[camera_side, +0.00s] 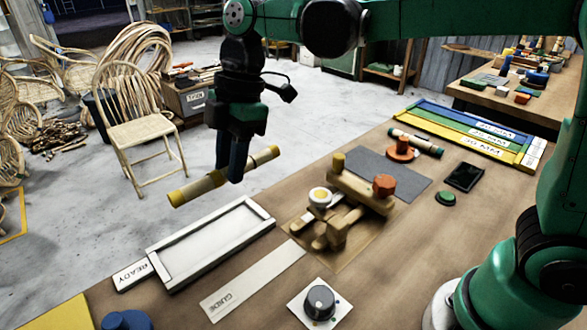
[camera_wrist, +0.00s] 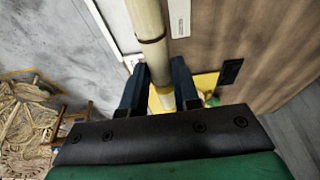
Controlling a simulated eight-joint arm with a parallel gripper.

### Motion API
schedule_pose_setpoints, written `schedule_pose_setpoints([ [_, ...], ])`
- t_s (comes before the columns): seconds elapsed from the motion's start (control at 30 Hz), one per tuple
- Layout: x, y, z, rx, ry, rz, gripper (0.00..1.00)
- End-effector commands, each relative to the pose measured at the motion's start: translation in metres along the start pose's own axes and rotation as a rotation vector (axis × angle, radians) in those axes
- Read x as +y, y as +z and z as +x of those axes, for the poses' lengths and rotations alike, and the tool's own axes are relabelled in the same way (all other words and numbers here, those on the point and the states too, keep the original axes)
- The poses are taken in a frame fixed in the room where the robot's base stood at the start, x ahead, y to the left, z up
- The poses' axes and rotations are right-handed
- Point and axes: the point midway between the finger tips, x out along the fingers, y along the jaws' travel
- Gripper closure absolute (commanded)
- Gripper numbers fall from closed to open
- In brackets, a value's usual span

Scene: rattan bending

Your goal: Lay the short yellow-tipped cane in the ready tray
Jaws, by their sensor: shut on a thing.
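The short yellow-tipped cane (camera_side: 206,185) is a pale stick with a yellow end. My gripper (camera_side: 231,172) is shut on it near its middle and holds it in the air, slightly tilted in the picture. In the wrist view the cane (camera_wrist: 150,28) passes between the two dark fingers of my gripper (camera_wrist: 161,66); a dark band shows on it. The ready tray (camera_side: 215,235) is a shallow white-rimmed tray at the left edge of the bench, with a READY label (camera_side: 133,274) at its near end. The cane is above the tray, apart from it. The tray looks empty.
A wooden bending jig (camera_side: 345,200) with pegs stands right of the tray. A white guide strip (camera_side: 252,280) and a dial (camera_side: 319,302) lie in front. Another cane (camera_side: 417,142) lies behind the jig near coloured length trays (camera_side: 470,130). A chair (camera_side: 140,115) stands beyond the bench.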

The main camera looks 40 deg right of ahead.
Motion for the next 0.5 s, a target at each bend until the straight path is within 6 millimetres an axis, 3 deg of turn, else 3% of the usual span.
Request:
schedule_pose_setpoints([
  [0.2,0.045,0.001,0.048,0.000,0.000,0.000,1.00],
  [0.5,0.069,0.006,0.088,0.000,0.000,0.000,1.00],
])
